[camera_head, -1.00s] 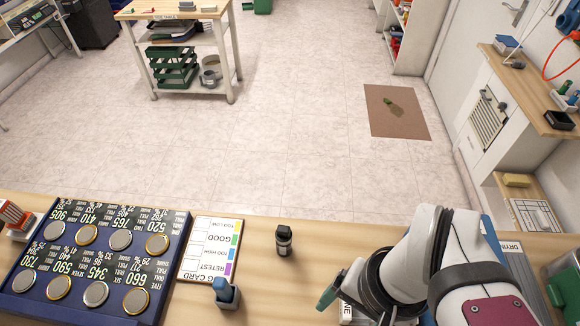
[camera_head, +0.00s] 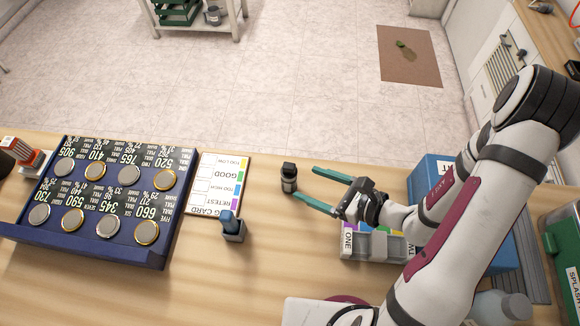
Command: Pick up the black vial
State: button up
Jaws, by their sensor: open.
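The black vial (camera_head: 289,178) stands upright on the wooden bench, right of the white card and near the bench's far edge. It has a dark cap and a grey band around its body. My gripper (camera_head: 305,183) is open, with two teal fingers pointing left toward the vial. The fingertips are just to the right of the vial, one on its far side and one on its near side. I cannot tell whether either finger touches it.
A blue tray of round coin-like discs (camera_head: 165,252) fills the left. A sectioned grey holder (camera_head: 372,246) sits below my gripper, and a blue box (camera_head: 428,172) stands behind my arm. The front middle bench is clear.

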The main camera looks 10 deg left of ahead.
jog(key=x, duration=1)
jog(key=shift+w+a, duration=0.2)
grip_shut()
